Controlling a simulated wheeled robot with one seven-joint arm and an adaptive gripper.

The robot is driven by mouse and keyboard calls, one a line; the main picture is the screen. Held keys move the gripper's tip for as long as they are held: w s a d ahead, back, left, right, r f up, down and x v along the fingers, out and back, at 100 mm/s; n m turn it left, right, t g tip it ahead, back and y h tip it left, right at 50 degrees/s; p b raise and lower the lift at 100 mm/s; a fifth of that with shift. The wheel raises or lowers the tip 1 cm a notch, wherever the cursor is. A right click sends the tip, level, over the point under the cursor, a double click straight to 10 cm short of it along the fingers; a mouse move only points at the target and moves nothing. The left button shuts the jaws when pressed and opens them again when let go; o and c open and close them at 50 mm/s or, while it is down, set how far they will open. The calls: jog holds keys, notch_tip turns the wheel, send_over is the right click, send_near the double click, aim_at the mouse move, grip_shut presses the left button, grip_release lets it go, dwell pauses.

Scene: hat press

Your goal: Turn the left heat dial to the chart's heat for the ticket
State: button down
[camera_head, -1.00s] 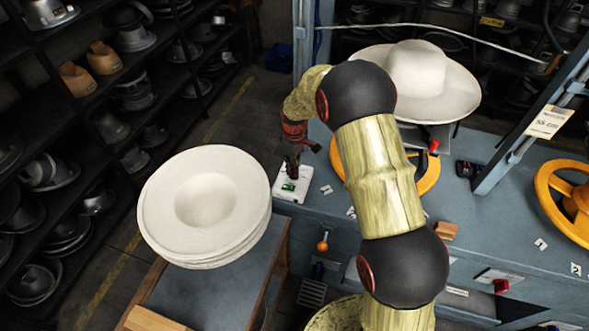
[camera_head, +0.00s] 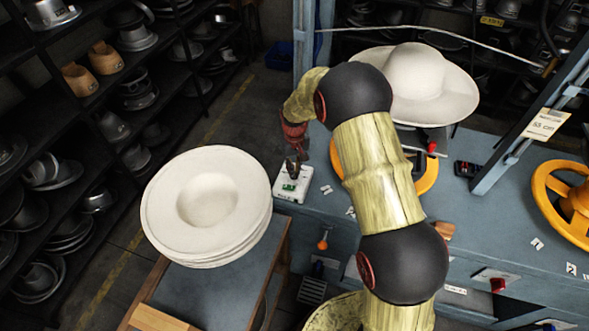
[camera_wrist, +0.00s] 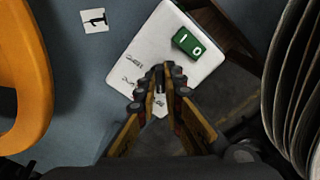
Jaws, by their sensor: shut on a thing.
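My gripper (camera_wrist: 160,78) points down over a white plate (camera_wrist: 150,50) at the left front corner of the blue-grey bench. Its fingertips are close together, shut on a small part at the plate, taken to be the left heat dial, which the fingers mostly hide. A green block marked 1 and 0 (camera_wrist: 187,43) sits on the plate just beyond the fingertips. In the head view my gripper (camera_head: 292,167) stands over the plate's far part. A tag reading 55 cm (camera_head: 546,124) hangs on the right post. I cannot make out a heat chart or the dial's setting.
A stack of white hats (camera_head: 205,195) stands on a side table left of the bench. An orange ring (camera_head: 430,175) lies right of my gripper, partly behind my arm. A wide white hat (camera_head: 418,85) sits above it. Another orange wheel (camera_head: 545,190) stands at right.

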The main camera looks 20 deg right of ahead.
jog(key=shift+m, duration=0.3)
jog(key=c, duration=1.9)
grip_release()
notch_tip(320, 180, up, 12)
